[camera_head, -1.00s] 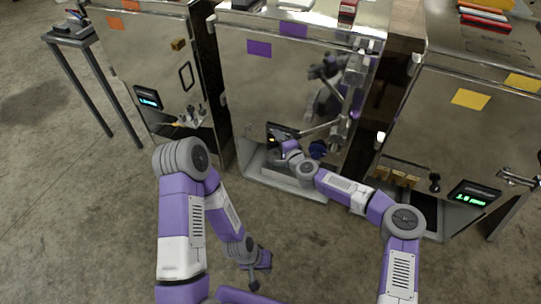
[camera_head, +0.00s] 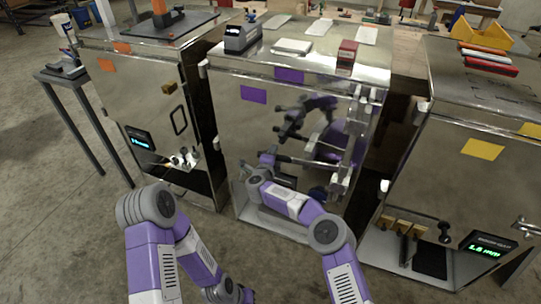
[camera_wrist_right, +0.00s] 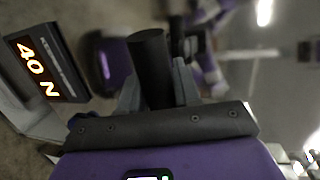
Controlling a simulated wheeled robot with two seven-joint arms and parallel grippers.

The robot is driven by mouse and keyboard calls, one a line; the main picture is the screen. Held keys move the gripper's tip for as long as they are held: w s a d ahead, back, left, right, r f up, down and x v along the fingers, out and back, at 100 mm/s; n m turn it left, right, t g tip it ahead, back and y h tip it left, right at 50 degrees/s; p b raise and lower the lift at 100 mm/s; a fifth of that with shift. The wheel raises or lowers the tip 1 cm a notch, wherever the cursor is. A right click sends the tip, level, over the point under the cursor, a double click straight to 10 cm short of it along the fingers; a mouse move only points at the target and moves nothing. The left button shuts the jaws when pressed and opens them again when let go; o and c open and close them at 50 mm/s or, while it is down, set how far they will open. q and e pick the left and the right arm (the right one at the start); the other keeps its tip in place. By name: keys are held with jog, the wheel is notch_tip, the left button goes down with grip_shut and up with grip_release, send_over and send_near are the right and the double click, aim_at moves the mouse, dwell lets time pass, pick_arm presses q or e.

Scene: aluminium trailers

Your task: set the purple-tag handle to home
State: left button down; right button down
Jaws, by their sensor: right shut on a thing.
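The middle metal cabinet (camera_head: 300,125) carries purple tags (camera_head: 254,94) on its door and top edge. Its lever handle (camera_head: 308,162) runs nearly level across the door, its free end on the left and its pivot side on the right. My right gripper (camera_head: 268,160) is at that free end. In the right wrist view, the dark round grip of the handle (camera_wrist_right: 150,62) stands between the fingers of my right gripper (camera_wrist_right: 158,85), which is shut on it. My left gripper (camera_head: 242,295) hangs low near the bottom edge, away from the cabinet; its jaws are unclear.
An orange-tag cabinet (camera_head: 140,85) stands on the left and a yellow-tag cabinet (camera_head: 455,185) on the right. A display (camera_wrist_right: 47,65) reading "40 N" is close to my right gripper. Open floor (camera_head: 60,230) lies at the left.

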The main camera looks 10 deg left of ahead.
jog(key=shift+w+d+h, duration=0.2)
jog(key=shift+w+h, duration=0.05)
jog(key=shift+h, duration=0.05)
jog(key=c, duration=0.9)
grip_release()
jog(key=shift+s+a, duration=0.1)
jog(key=shift+s, duration=0.05)
jog(key=shift+s+a+r+p, duration=0.1)
jog(key=shift+s+r+p, duration=0.15)
jog(key=shift+s, duration=0.2)
jog(key=shift+p+v, duration=1)
jog(key=shift+v, duration=2.15)
jog(key=shift+f, duration=0.15)
